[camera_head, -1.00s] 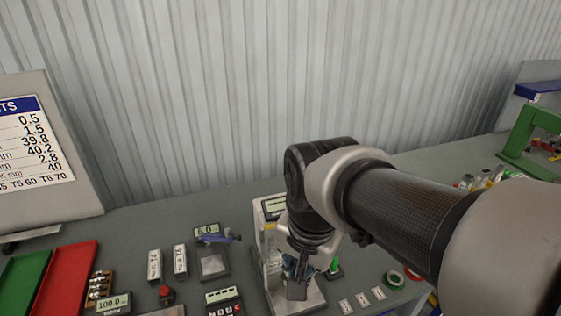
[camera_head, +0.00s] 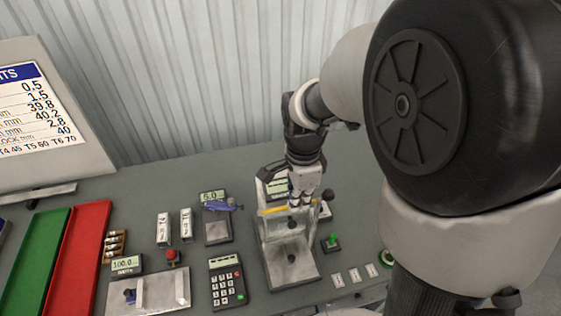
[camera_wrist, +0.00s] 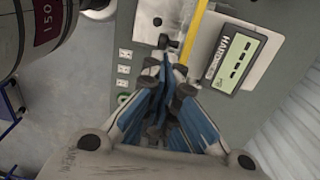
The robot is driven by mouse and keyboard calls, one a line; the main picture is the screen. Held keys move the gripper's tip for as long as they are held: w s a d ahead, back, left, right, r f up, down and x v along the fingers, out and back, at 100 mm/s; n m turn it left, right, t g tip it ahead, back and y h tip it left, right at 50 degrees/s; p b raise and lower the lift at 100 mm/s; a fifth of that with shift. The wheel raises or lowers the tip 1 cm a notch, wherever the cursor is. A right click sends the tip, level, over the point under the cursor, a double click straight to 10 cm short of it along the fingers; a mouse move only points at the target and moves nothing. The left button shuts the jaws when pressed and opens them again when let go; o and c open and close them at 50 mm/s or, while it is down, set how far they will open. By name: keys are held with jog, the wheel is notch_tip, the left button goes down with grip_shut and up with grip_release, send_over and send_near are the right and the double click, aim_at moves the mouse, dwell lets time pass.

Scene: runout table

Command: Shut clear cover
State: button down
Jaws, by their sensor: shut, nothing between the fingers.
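The tester (camera_head: 291,272) stands on the table with a pale base plate and a display at its upper back. A yellow bar (camera_head: 271,211) runs across its front above the plate. The clear cover itself is hard to make out; the yellow bar seems to be its edge. My gripper (camera_head: 294,204) is shut and empty, pointing down by the right end of the bar. In the wrist view my shut fingers (camera_wrist: 165,72) lie close to the yellow bar (camera_wrist: 197,28), beside the display (camera_wrist: 237,58). I cannot tell whether they touch it.
A green-buttoned box (camera_head: 331,243) stands right of the tester. A keypad unit (camera_head: 227,283) and a small scale (camera_head: 217,230) stand left of it. Red (camera_head: 78,255) and green (camera_head: 38,258) trays lie at far left. Small labelled blocks (camera_head: 354,275) lie at the right front.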

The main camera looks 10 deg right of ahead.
aim_at(298, 213)
notch_tip(298, 213, down, 6)
jog(key=shift+f, duration=0.15)
dwell(0.4)
notch_tip(298, 213, down, 14)
jog(key=b, duration=1)
jog(key=shift+s+r, duration=0.15)
jog(key=shift+r, duration=0.1)
jog(key=r+p, duration=0.2)
jog(key=r, duration=0.4)
jog(key=r+p, duration=0.3)
jog(key=r, duration=0.4)
jog(key=shift+w+d, duration=0.1)
jog(key=shift+w, duration=0.1)
jog(key=shift+r, duration=0.6)
